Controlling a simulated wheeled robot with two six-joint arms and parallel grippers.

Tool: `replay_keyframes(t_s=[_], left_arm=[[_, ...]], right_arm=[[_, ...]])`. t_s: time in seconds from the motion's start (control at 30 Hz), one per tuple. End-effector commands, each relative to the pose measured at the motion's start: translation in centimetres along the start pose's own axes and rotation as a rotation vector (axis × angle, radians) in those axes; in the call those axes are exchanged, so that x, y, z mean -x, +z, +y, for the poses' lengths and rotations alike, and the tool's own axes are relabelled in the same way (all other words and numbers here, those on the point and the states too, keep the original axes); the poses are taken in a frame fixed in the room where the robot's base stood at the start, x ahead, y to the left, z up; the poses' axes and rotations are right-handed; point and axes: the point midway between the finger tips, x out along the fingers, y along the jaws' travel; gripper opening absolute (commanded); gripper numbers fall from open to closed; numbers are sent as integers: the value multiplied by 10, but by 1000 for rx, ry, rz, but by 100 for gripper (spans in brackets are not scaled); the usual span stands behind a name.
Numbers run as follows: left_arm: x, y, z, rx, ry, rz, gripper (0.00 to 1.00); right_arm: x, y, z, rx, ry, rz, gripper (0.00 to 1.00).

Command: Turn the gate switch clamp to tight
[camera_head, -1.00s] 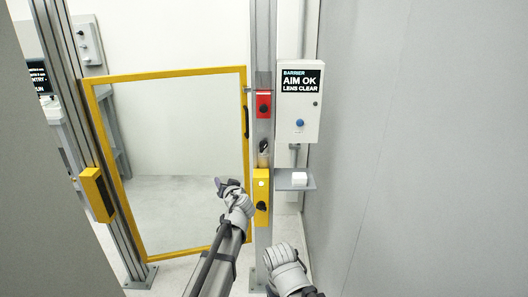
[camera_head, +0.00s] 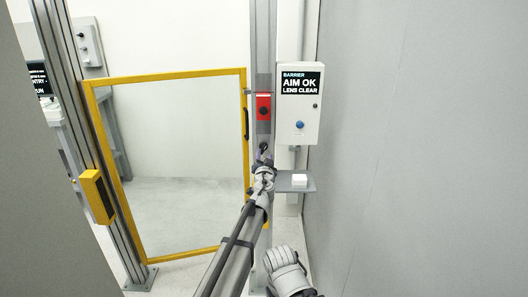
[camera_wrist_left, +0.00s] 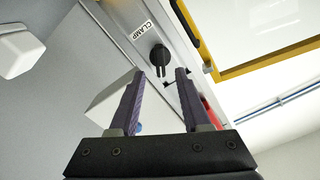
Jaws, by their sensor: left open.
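The gate switch clamp is a black knob (camera_wrist_left: 158,56) on a grey post, beside a white "CLAMP" label (camera_wrist_left: 143,30) in the left wrist view. My left gripper (camera_wrist_left: 160,72) is open and empty; its two purple-grey fingers point at the knob, which shows just beyond and between their tips. Contact with the knob cannot be told.
A yellow-framed gate (camera_head: 165,76) stands left of the post. A white barrier box (camera_head: 299,120) reading "AIM OK, LENS CLEAR" is on the right, above a small shelf (camera_head: 307,187) with a white block (camera_head: 299,180). A grey wall closes the right side.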

Motion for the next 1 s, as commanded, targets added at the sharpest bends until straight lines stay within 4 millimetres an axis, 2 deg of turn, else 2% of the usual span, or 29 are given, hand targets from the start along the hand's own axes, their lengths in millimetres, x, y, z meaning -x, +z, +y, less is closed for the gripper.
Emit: replay_keyframes(t_s=[0.03,0.23,0.57,1.0], left_arm=[[-12,0,1,0,-1,0,48],[-40,0,0,0,-1,-1,48],[-45,0,-1,0,-1,-1,48],[-45,0,0,0,-1,-1,0]], right_arm=[[0,0,0,0,0,0,67],[0,0,0,0,0,0,67],[0,0,0,0,0,0,67],[0,0,0,0,0,0,67]])
